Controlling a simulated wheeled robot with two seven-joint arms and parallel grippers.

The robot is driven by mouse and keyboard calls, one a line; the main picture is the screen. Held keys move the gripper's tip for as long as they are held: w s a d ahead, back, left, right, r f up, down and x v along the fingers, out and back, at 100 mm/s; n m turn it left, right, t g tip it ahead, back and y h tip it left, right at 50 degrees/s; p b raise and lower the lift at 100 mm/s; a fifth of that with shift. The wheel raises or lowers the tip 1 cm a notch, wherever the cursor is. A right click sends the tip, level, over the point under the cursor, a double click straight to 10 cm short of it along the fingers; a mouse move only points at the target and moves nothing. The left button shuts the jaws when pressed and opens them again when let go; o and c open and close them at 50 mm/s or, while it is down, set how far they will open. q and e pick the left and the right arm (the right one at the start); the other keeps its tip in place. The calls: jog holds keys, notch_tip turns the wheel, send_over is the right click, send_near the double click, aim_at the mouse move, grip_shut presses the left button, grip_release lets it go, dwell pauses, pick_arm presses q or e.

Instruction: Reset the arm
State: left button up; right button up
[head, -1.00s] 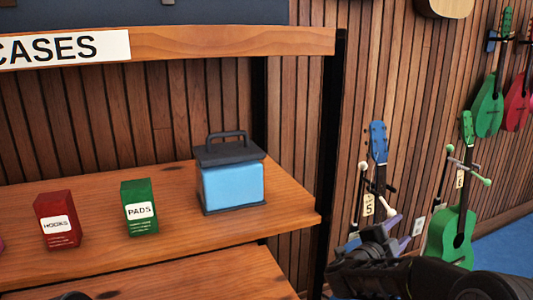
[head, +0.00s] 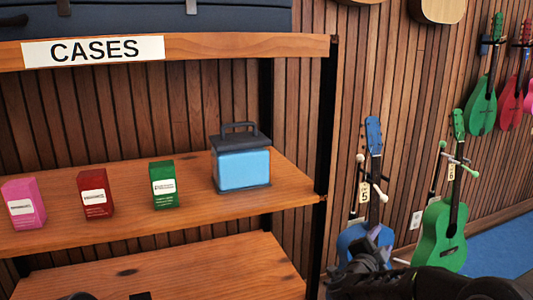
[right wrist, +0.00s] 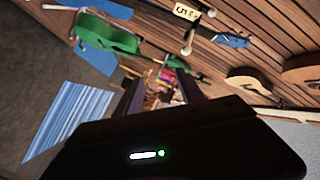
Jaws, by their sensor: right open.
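My right arm comes in from the lower right of the head view. Its gripper (head: 368,252) is in front of the blue ukulele, to the right of the shelf's post. The right wrist view shows its two fingers (right wrist: 162,97) apart with nothing held between them. My left gripper is not clearly seen; only a small dark part shows at the bottom left edge of the head view.
A wooden shelf (head: 120,224) holds pink (head: 23,204), red (head: 94,192) and green (head: 163,185) boxes and a blue case with a dark handle (head: 241,168). Blue (head: 373,140) and green (head: 444,226) ukuleles stand on the right. Blue floor lies beyond.

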jog(key=s+a+f+n+g+y, duration=0.1)
jog(key=s+a+f+n+y, duration=0.4)
jog(key=f, duration=0.4)
jog(key=s+a+f+n+g+y, duration=0.2)
jog(key=a+f, duration=0.4)
jog(key=f, duration=0.2)
jog(key=s+a+f+n+g+y, duration=0.1)
jog(key=s+a+f+n+y, duration=0.4)
jog(key=f, duration=0.4)
jog(key=s+a+f+n+g+y, duration=0.1)
jog(key=s+a+f+g, duration=0.15)
jog(key=s+f, duration=0.35)
jog(key=s+a+f+n+g, duration=0.1)
jog(key=s+a+f+g, duration=0.2)
jog(key=s, duration=0.5)
jog(key=s+a+f+n+g+y, duration=0.1)
jog(key=s+f+g, duration=0.15)
jog(key=s, duration=0.55)
jog(key=s+a+f+n+g, duration=0.1)
jog(key=s+f, duration=0.2)
jog(key=s, duration=0.5)
notch_tip(320, 180, up, 20)
jog(key=p, duration=2)
jog(key=shift+m+p, duration=0.3)
jog(key=shift+m, duration=0.1)
